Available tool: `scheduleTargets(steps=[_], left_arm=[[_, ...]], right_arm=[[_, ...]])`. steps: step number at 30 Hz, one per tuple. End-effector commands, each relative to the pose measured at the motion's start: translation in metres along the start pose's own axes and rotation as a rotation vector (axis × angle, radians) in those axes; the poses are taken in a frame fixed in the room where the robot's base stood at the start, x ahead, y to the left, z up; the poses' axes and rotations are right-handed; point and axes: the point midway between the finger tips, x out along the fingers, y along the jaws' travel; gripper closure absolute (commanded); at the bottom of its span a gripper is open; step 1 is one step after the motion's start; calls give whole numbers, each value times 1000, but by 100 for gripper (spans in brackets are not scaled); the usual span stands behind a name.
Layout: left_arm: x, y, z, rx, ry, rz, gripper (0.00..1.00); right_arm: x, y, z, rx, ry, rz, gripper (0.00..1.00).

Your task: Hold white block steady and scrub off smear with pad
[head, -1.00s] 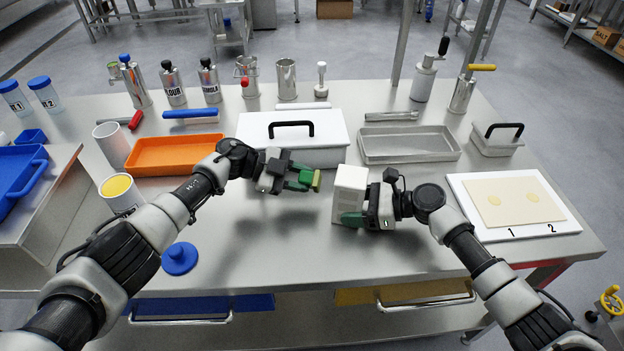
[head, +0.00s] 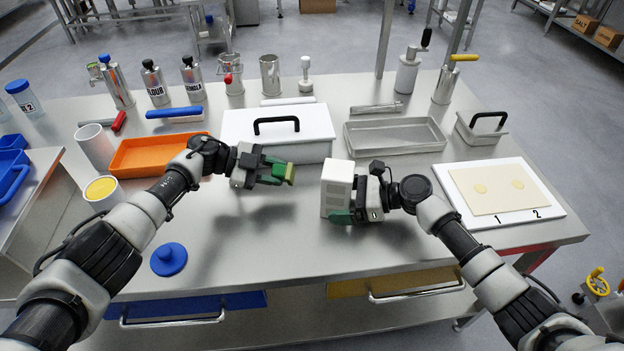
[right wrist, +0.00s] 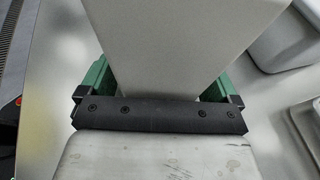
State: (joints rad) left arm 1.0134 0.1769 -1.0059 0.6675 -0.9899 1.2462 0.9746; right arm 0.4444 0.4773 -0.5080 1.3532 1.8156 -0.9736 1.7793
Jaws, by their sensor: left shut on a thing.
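The white block (head: 337,187) is upright in my right gripper (head: 352,200), near the middle of the bench. The right wrist view shows the block (right wrist: 185,40) between the two green fingers (right wrist: 155,88), which are shut on it. My left gripper (head: 276,171) is shut on a small yellow-green pad (head: 290,174). The pad is to the left of the block, with a clear gap between them. No smear shows on the block faces in view; its other faces are hidden.
A white box with a black handle (head: 276,148) stands right behind the grippers. A metal tray (head: 395,150) and a white board with a dough sheet (head: 500,222) are to the right. A blue lid (head: 169,259) lies at front left. The front middle of the bench is clear.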

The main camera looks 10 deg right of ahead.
Motion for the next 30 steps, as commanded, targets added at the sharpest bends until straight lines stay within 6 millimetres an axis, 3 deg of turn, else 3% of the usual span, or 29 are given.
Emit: scheduleTargets(steps=[11,14,24,30], left_arm=[[0,0,0,0,0,0,94],[0,0,0,0,0,0,94],[0,0,0,0,0,0,94],[0,0,0,0,0,0,94]], right_arm=[[-4,0,0,0,0,-1,2],[-17,0,-1,0,2,-2,2],[-88,0,-1,1,2,-2,2],[-113,0,-1,1,1,-1,2]])
